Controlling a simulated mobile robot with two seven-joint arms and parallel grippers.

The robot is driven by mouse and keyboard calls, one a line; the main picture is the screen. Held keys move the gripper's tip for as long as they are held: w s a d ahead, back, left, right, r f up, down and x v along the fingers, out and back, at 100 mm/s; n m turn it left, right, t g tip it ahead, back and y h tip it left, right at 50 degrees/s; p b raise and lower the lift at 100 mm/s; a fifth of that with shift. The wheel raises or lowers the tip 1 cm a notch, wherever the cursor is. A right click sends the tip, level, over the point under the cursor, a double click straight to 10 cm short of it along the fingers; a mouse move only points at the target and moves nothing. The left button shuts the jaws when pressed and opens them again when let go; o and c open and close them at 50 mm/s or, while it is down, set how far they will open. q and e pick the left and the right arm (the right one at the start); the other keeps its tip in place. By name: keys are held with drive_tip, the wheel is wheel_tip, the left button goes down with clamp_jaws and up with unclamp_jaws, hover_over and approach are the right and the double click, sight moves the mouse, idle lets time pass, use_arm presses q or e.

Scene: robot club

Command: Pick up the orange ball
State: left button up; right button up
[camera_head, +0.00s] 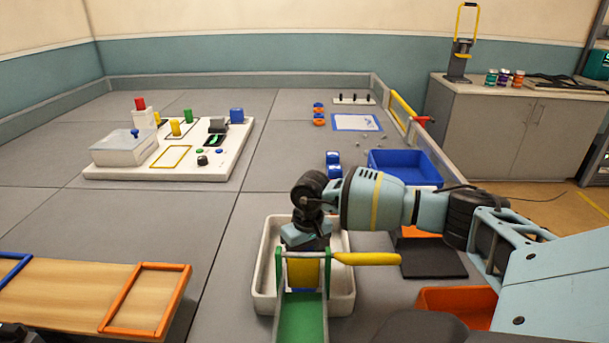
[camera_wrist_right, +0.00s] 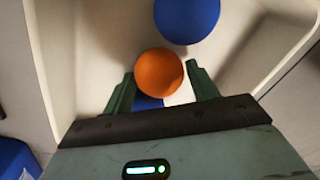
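The orange ball (camera_wrist_right: 159,72) lies in the white bin (camera_wrist_right: 88,50), seen in the right wrist view. My right gripper (camera_wrist_right: 161,72) is open, with its green fingers on either side of the ball. A small gap shows at the right finger; whether the left finger touches the ball I cannot tell. In the head view my right arm reaches in from the right and points down into the white bin (camera_head: 263,275). The fingertips and the ball are hidden there.
A blue ball (camera_wrist_right: 187,14) lies beyond the orange one, and a blue patch (camera_wrist_right: 148,103) shows between the fingers. A green chute (camera_head: 302,318) with a yellow handle (camera_head: 366,259) stands at the bin's front. A blue crate (camera_head: 404,166) is behind my arm; a wooden board (camera_head: 70,290) is left.

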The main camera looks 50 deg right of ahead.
drive_tip(key=c, duration=0.6)
drive_tip(key=shift+r, duration=0.1)
wheel_tip(320, 180, up, 10)
drive_tip(key=shift+r+p, duration=0.1)
drive_tip(key=shift+p, duration=0.4)
